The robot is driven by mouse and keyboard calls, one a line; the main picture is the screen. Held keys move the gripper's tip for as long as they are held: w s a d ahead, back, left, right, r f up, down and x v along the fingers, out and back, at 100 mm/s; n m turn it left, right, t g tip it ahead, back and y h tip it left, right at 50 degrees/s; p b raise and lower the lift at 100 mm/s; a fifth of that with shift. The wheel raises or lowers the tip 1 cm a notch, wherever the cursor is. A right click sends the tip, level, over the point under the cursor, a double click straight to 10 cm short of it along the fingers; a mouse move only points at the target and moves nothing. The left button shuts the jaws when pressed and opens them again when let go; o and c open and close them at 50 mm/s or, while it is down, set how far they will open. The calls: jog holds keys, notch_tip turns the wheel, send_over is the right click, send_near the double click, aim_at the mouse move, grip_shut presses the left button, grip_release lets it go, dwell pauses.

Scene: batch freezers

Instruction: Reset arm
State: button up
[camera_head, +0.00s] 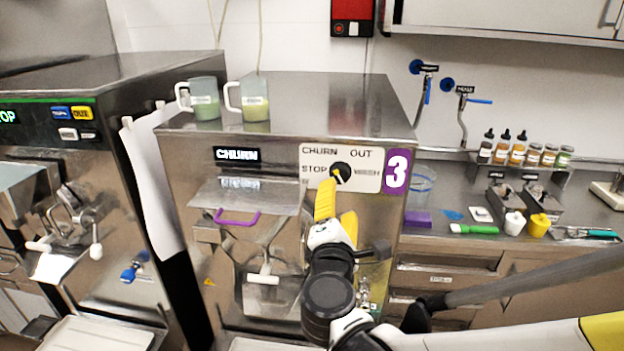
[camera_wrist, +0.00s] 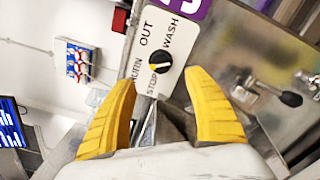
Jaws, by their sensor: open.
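My gripper (camera_head: 337,208) has yellow fingers and is in front of the middle batch freezer (camera_head: 200,265), just below its selector panel (camera_head: 318,178). In the wrist view my gripper (camera_wrist: 160,105) is open, with nothing between its fingers. The black selector knob (camera_head: 341,172) with a yellow pointer lies close beyond the fingertips in the head view. In the wrist view the knob (camera_wrist: 160,62) is ahead of the gap between the fingers, and the fingers look apart from it. The display (camera_head: 237,155) reads CHURN.
Two jugs (camera_head: 204,98) of pale green liquid stand on the freezer top. A purple handle (camera_head: 237,218) and a white-handled lever (camera_head: 263,278) are on the freezer front. Another freezer (camera_head: 70,150) is at left. A counter (camera_head: 500,215) with bottles and tools is at right.

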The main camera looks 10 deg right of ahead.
jog(key=s+d+f+m+g+b, duration=0.55)
jog(key=s+d+f+m, duration=0.3)
jog(key=f+m, duration=0.25)
jog(key=s+a+f+m+g+y+b, duration=0.3)
jog(key=s+a+f+m+g+y, duration=0.1)
jog(key=s+f+m, duration=0.4)
jog(key=shift+s+a+m+g+y, duration=0.35)
jog(key=shift+s+a+m+y, duration=0.35)
jog(key=shift+s, duration=0.35)
jog(key=shift+d+f, duration=0.1)
jog(key=shift+f, duration=0.05)
dwell(0.8)
